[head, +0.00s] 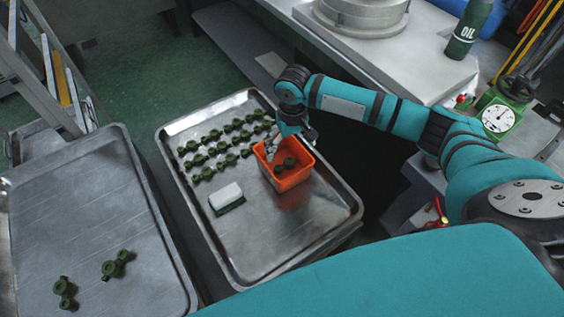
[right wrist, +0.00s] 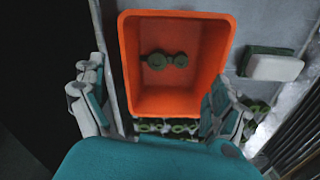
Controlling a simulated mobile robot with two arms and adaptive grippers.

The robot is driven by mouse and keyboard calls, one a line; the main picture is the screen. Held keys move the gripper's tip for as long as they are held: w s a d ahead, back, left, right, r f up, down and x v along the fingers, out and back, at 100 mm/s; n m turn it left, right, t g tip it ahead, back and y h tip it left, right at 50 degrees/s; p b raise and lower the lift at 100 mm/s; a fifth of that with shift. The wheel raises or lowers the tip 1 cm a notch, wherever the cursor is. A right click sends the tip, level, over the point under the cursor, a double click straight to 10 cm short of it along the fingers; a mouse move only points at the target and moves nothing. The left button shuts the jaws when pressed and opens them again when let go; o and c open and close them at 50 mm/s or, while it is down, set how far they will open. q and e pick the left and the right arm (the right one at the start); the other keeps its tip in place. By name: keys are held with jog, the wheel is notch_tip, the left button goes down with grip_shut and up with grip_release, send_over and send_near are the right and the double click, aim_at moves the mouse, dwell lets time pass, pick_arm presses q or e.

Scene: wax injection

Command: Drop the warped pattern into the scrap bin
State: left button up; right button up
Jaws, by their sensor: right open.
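The orange scrap bin (head: 287,182) stands on the middle metal tray, near its right edge. One dark green pattern (head: 285,164) lies inside it. In the right wrist view the bin (right wrist: 130,65) is seen from above, and the pattern (right wrist: 165,60) lies flat on its floor, clear of the fingers. My right gripper (head: 288,145) is over the bin's far side. I cannot tell whether the pattern is warped. My left gripper is not in view.
Rows of green patterns (head: 218,135) lie behind and left of the bin on the middle tray (head: 262,250). A white block on a green base (head: 226,194) lies left of the bin. The left tray (head: 80,200) holds a few green pieces (head: 116,265).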

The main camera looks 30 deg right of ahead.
notch_tip(320, 180, up, 12)
dwell(0.5)
dwell(0.3)
